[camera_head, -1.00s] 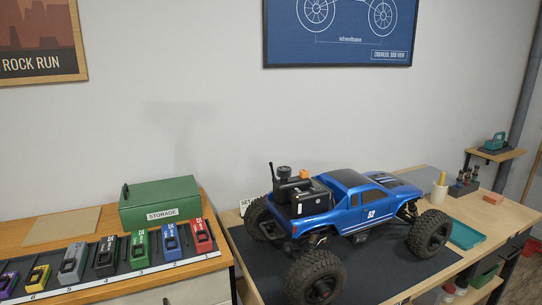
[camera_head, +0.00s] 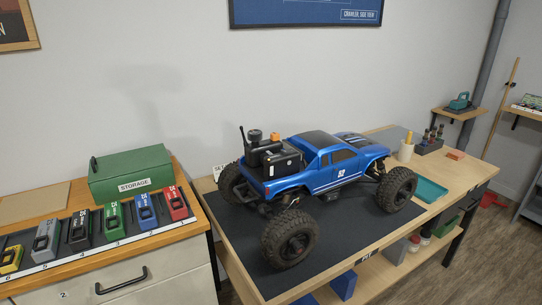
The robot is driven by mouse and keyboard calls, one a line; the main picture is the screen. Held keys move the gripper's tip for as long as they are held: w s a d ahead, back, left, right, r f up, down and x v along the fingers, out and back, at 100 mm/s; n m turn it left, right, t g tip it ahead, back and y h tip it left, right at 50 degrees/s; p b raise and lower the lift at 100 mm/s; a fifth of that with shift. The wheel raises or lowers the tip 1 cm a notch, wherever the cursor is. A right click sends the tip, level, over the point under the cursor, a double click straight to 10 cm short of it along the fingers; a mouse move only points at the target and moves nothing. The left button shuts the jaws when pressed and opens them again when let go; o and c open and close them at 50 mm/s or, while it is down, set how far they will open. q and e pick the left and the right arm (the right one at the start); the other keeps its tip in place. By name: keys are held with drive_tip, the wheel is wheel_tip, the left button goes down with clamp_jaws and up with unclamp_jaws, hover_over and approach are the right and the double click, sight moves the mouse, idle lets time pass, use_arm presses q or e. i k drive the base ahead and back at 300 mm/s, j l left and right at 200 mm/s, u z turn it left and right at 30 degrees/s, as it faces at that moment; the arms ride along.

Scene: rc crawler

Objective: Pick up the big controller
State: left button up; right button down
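A bulky black device (camera_head: 272,155) with a thin upright antenna and a round knob-like top sits in the bed of a blue toy truck (camera_head: 335,165). It looks like the big controller, though I cannot tell for sure. An orange piece shows at its top right. The truck stands on its large black tyres on a dark mat (camera_head: 245,235). A small teal device (camera_head: 460,101) sits on the wall shelf at the right; its kind is unclear. Neither of my grippers is in view.
A wooden cabinet at the left holds a green storage box (camera_head: 131,173) and a row of coloured devices in numbered slots (camera_head: 115,217).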

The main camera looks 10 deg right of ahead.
sight(271, 156)
drive_tip(key=i+j+z, duration=0.35)
drive_tip(key=j, duration=0.2)
drive_tip(key=i+j+z, duration=0.2)
drive_tip(key=j+z, duration=0.15)
drive_tip(key=j, duration=0.25)
